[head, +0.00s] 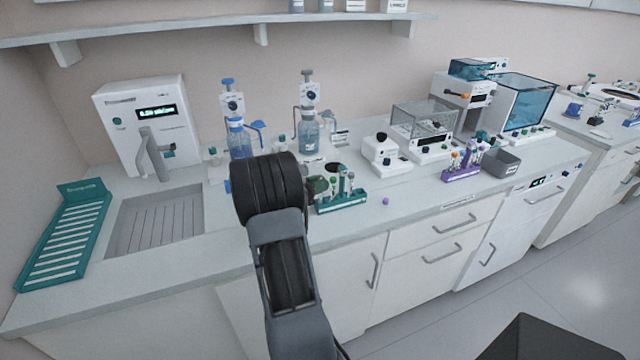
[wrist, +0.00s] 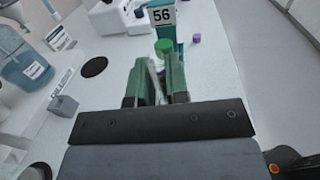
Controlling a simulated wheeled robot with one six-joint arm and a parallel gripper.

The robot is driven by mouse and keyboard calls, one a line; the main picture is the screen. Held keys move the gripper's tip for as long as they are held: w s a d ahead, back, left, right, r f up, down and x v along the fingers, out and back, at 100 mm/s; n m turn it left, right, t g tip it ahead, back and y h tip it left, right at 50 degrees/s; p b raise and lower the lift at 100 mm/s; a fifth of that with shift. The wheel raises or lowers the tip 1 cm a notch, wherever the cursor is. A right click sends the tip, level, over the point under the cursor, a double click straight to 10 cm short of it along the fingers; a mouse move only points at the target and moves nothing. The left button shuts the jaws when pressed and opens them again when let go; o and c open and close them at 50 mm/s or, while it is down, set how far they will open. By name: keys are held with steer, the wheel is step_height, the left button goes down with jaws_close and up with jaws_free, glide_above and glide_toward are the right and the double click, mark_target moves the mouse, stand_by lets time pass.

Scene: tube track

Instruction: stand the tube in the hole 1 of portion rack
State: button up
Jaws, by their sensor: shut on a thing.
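My gripper (wrist: 159,84) has dark green fingers and is shut on a tube with a green cap (wrist: 163,46), seen between the fingertips in the wrist view. In the head view my gripper (head: 318,187) is partly hidden behind my dark wrist, just left of a teal rack (head: 345,208). The teal rack holds several upright tubes. In the wrist view a teal block with a "56" label (wrist: 163,16) stands just beyond the capped tube. A purple rack (head: 461,173) with several tubes stands farther right. I cannot tell which is the portion rack, and hole numbers are unreadable.
A small purple cap (head: 386,201) lies on the counter (head: 405,208) right of the teal rack. A grey bin (head: 502,161) stands beside the purple rack. Bottles with dispensers (head: 309,130) and a white instrument (head: 385,155) stand behind. The counter's front edge is close.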

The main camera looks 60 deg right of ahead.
steer(key=o, duration=0.8)
steer(key=shift+a+f, duration=0.1)
steer(key=shift+f, duration=0.35)
steer(key=b+v, duration=0.1)
steer(key=v, duration=1.2)
steer(key=shift+a+r, duration=0.25)
steer(key=shift+a, duration=0.1)
steer(key=shift+w+r, duration=0.1)
